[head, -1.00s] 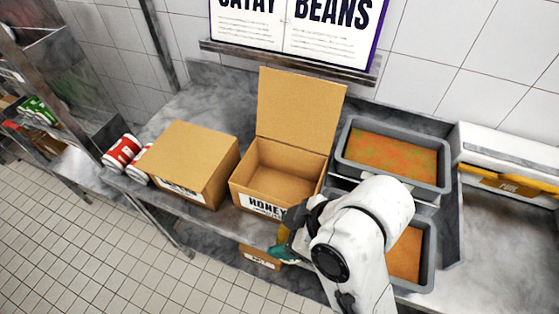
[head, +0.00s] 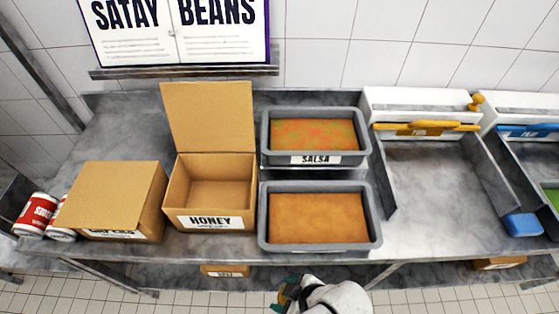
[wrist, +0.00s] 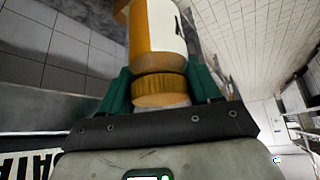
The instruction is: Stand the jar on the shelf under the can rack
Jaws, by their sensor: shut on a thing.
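The jar (wrist: 150,30) is orange-yellow with a white label and a ribbed lid. In the wrist view it sits between the green fingers of my gripper (wrist: 160,86), which is shut on it near the lid, with the lid end toward the wrist. In the head view my gripper (head: 286,292) is at the bottom edge, in front of the counter; the jar is mostly hidden there. Red-and-white cans (head: 38,214) lie at the counter's left end. The can rack and the shelf under it cannot be made out in the head view now.
On the counter (head: 420,232) stand a closed box (head: 118,195), an open honey box (head: 208,221), a salsa tray (head: 364,150) and a second tray (head: 375,225). A yellow-handled unit (head: 425,129) and a blue block (head: 523,226) are at right. Small boxes sit below the counter.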

